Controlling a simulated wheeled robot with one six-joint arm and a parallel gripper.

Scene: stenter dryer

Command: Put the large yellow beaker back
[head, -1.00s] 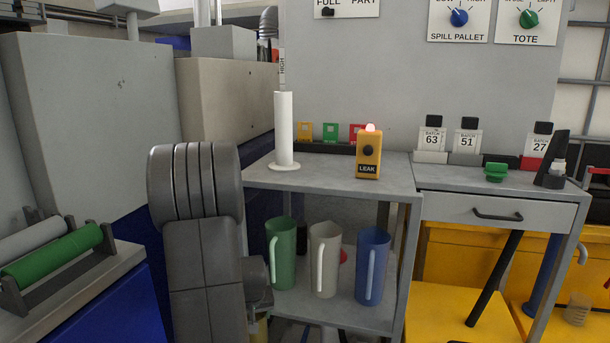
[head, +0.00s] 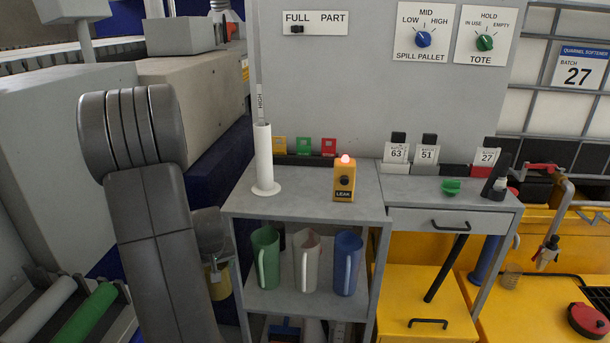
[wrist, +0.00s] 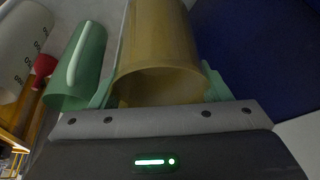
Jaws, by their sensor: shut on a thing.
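The large yellow beaker (wrist: 160,45) is in my gripper (wrist: 160,92) in the wrist view, its round rim towards the camera and a pale green finger on each side. On that shelf stand a green jug (head: 265,260), a white jug (head: 305,263) and a blue jug (head: 347,265) in a row. The green jug (wrist: 82,62) also shows left of the yellow beaker in the wrist view.
The cart's top (head: 330,205) holds a white cylinder on a round base (head: 264,165) and an orange leak alarm (head: 344,180) with a lit red lamp. A drawer bench (head: 455,220) adjoins on the right. Rollers (head: 85,315) lie at lower left.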

